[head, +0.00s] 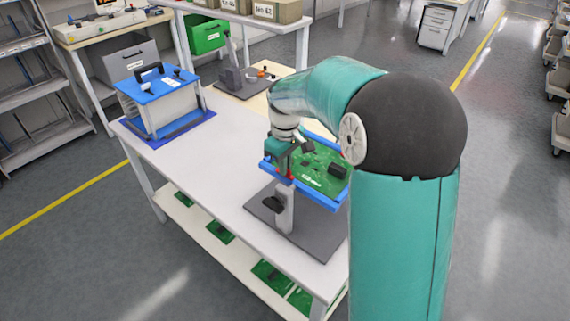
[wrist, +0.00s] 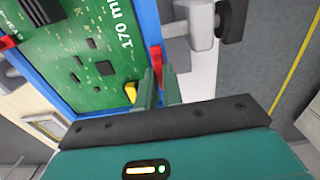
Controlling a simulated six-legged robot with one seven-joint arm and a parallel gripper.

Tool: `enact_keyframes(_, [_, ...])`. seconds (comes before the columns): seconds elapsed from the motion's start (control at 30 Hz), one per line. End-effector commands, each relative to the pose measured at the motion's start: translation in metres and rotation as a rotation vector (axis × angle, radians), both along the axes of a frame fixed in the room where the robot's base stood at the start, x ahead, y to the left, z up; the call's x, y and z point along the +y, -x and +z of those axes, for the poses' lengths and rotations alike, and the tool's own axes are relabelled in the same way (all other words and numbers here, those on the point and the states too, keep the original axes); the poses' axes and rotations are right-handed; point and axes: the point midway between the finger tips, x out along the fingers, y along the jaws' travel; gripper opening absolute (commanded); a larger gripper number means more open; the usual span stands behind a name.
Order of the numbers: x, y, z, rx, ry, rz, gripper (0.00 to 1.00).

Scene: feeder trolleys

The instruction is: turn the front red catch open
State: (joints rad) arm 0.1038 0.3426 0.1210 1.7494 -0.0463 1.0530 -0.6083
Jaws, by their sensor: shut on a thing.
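A green circuit board (head: 318,170) sits in a blue frame (head: 322,200) on a stand. It also shows in the wrist view (wrist: 75,50), with its blue frame along its edges. The front red catch (wrist: 156,57) is on the frame's edge, between the fingertips of my gripper (wrist: 159,76). My gripper is shut on this catch, and the fingers partly hide it. A second red catch (wrist: 8,42) is on the opposite side of the frame. In the head view my gripper (head: 285,165) is at the frame's left corner, where the catch is mostly hidden.
The stand's dark grey base (head: 310,236) rests on the white table (head: 215,170), with a black knob (head: 272,204) on its post. A blue-lidded box (head: 170,108) stands at the table's far left. The table between them is clear. Green boards lie on the lower shelf (head: 195,222).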

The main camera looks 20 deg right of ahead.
Motion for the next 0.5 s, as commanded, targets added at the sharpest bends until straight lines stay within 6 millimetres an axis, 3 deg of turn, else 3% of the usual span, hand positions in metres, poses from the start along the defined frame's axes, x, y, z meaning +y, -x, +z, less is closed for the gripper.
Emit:
enact_keyframes(0.33, [0.0005, -0.0008, 0.0019, -0.004, 0.001, 0.004, 0.00])
enact_keyframes(0.37, [0.0005, -0.0008, 0.0019, -0.004, 0.001, 0.004, 0.14])
enact_keyframes(0.4, [0.0004, -0.0007, 0.0018, -0.004, 0.001, 0.004, 0.22])
enact_keyframes(0.43, [0.0004, -0.0007, 0.0017, -0.004, 0.000, 0.004, 0.28])
enact_keyframes(0.5, [0.0003, -0.0005, 0.0013, -0.003, 0.000, 0.003, 0.30])
